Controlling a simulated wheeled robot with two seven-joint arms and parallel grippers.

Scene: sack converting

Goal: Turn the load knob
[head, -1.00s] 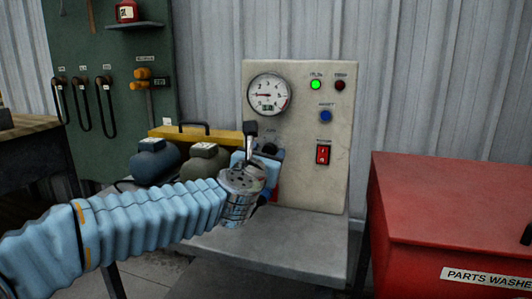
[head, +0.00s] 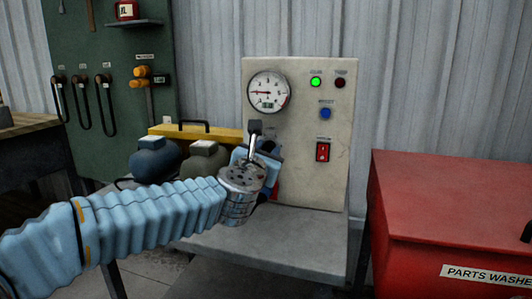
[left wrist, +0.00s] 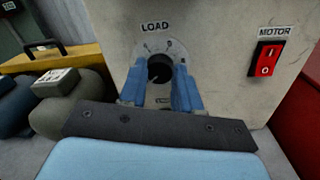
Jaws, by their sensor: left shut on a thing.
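The black round load knob (left wrist: 160,68) sits on a pale dial plate under the word LOAD on the beige control panel (head: 335,185). My left gripper (head: 261,152) is at the panel below the gauge, and its blue fingers are shut on the knob. In the left wrist view the fingers stand on either side of the knob. The head view shows the knob mostly hidden behind the gripper. The round gauge (head: 268,91) above has its needle pointing left. My right gripper is not in view.
A red motor switch (head: 323,152), a blue button (head: 325,113) and a lit green lamp (head: 316,82) are to the right on the panel. A yellow toolbox (head: 200,131) and rounded weights stand at left. A red parts washer (head: 450,200) stands at right.

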